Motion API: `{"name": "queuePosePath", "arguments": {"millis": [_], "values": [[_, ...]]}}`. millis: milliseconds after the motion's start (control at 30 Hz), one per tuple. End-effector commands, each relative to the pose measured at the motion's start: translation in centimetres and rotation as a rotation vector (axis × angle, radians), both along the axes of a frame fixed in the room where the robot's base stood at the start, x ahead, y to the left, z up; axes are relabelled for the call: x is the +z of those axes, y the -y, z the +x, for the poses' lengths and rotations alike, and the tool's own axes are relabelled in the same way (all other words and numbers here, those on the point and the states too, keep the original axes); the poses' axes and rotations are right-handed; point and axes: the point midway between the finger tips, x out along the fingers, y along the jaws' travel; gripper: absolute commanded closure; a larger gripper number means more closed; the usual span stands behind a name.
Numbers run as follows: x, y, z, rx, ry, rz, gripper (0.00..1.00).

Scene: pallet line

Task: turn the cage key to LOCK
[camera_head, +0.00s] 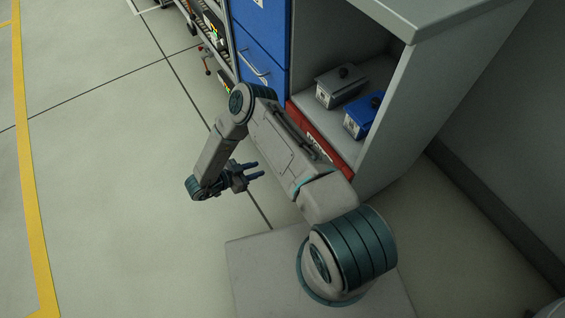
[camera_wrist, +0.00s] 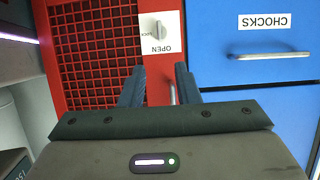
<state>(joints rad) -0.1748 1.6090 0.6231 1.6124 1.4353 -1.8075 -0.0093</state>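The cage key (camera_wrist: 159,29) is a small grey knob on a white plate (camera_wrist: 170,21) on the red cage (camera_wrist: 88,62), at the top of the wrist view. The plate's OPEN label reads upside down below the knob, and a small LOCK label is at its left. The knob's long side looks roughly in line with OPEN. My gripper (camera_wrist: 159,84) is open and empty, its fingers apart below the plate and not touching the key. In the head view my gripper (camera_head: 256,171) hangs left of the cabinet; the key is hidden there, with only a red strip (camera_head: 318,143) showing.
A blue drawer front (camera_wrist: 262,60) marked CHOCKS, with a bar handle (camera_wrist: 269,56), adjoins the cage. A small metal handle (camera_wrist: 173,94) shows between my fingers. A grey box (camera_head: 340,84) and a blue box (camera_head: 361,117) sit on the shelf. Floor at left is clear.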

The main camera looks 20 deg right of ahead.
Motion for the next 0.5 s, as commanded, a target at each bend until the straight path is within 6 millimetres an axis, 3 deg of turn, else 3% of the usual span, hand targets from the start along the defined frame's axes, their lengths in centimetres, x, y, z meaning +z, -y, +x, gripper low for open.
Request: {"name": "queuePosePath", "arguments": {"millis": [500], "values": [[-4.2,9.1,2.9,-0.002,0.002,0.002,0.71]]}}
